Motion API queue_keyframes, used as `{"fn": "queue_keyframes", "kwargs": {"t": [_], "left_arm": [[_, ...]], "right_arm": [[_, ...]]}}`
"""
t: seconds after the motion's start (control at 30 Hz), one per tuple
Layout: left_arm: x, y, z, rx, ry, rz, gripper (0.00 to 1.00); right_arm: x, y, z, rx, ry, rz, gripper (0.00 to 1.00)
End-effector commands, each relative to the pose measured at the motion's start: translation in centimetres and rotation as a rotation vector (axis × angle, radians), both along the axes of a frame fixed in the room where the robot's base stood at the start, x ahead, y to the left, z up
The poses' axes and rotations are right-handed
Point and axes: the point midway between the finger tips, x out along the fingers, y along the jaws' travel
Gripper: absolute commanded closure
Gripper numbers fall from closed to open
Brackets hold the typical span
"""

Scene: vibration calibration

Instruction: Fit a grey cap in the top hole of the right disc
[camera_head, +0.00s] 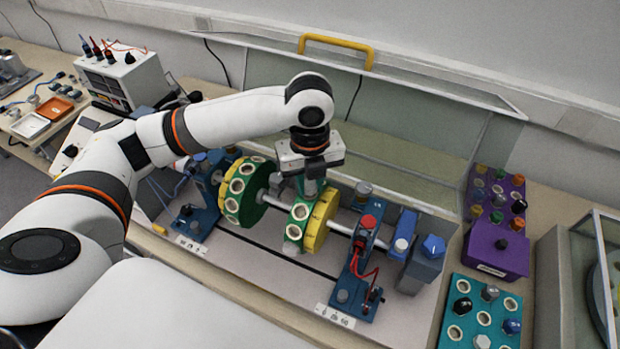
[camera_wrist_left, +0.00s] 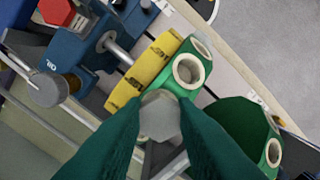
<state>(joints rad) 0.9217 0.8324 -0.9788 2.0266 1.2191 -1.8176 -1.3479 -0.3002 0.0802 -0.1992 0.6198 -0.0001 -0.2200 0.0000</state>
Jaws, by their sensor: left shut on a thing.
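The right disc (camera_head: 318,224), yellow and green with white-rimmed holes, sits on a shaft between blue stands. It also shows in the left wrist view (camera_wrist_left: 150,70), with open holes on its green rim. My left gripper (camera_head: 309,180) is right above the top of this disc, pointing down. In the left wrist view its green fingers (camera_wrist_left: 160,135) are shut on a grey hexagonal cap (camera_wrist_left: 160,115), which lies over the disc's rim. The hole under the cap is hidden, so I cannot tell whether the cap is seated. My right gripper is not in view.
The left disc (camera_head: 243,192) is on the same shaft. A teal tray (camera_head: 462,335) with several caps stands at the lower right, and a purple cap holder (camera_head: 490,255) behind it. A clear cover with a yellow handle (camera_head: 336,42) stands raised behind the rig.

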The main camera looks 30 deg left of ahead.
Motion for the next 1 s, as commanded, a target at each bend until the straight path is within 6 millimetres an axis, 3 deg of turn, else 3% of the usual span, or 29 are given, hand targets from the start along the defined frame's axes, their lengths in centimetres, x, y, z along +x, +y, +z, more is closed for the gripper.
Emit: {"fn": "queue_keyframes", "kwargs": {"t": [0.67,0.7,0.83,1.0], "left_arm": [[-0.02,0.02,-1.02,0.001,0.001,0.0,0.95],[-0.01,0.03,-1.01,0.001,0.001,0.0,0.72],[-0.01,0.02,-0.99,0.001,0.001,0.0,0.5],[-0.01,0.02,-0.97,0.0,0.0,0.0,0.49]], "right_arm": [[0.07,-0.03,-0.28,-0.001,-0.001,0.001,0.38],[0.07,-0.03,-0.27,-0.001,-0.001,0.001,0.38],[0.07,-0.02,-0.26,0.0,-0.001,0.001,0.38],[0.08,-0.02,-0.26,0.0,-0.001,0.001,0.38]]}}
